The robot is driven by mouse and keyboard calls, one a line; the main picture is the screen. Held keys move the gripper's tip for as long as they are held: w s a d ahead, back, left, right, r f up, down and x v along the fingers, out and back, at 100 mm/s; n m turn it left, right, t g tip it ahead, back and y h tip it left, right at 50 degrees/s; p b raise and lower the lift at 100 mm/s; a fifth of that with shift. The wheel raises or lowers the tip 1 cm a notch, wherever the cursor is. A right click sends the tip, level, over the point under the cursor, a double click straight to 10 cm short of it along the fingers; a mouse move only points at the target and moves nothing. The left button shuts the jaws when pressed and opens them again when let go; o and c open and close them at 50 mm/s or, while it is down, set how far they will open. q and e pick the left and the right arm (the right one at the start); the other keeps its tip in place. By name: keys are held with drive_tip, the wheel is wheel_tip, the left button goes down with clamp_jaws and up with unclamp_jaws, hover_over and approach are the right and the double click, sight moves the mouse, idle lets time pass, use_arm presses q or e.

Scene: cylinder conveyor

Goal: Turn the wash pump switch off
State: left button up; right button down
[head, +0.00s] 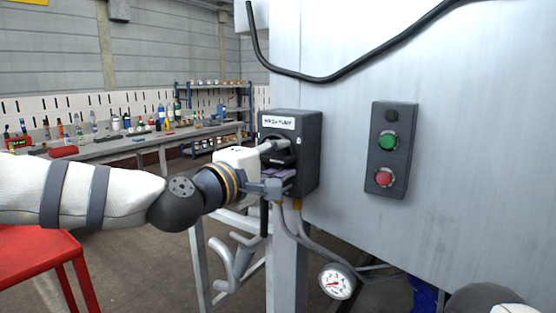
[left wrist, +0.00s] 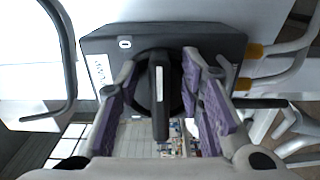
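The wash pump switch is a dark grey box (head: 308,150) on the side of a large pale metal cabinet, with a white "WASH PUMP" label. In the left wrist view its face (left wrist: 225,42) fills the upper middle, and a black lever handle (left wrist: 160,105) with a pale mark stands out from a round black base. My left gripper (head: 281,165) is right at the front of the box. In the left wrist view its purple-padded fingers (left wrist: 160,75) are apart, one on each side of the handle, with gaps visible. In the head view the gripper hides most of the handle. My right gripper is out of view.
A button box with a green button (head: 388,141) and a red button (head: 384,178) is on the cabinet to the right. Cables and a pressure gauge (head: 337,281) hang below the switch. A red table (head: 35,255) stands lower left; a cluttered workbench (head: 100,148) is behind.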

use_arm(q)
drive_tip(key=v, duration=1.2)
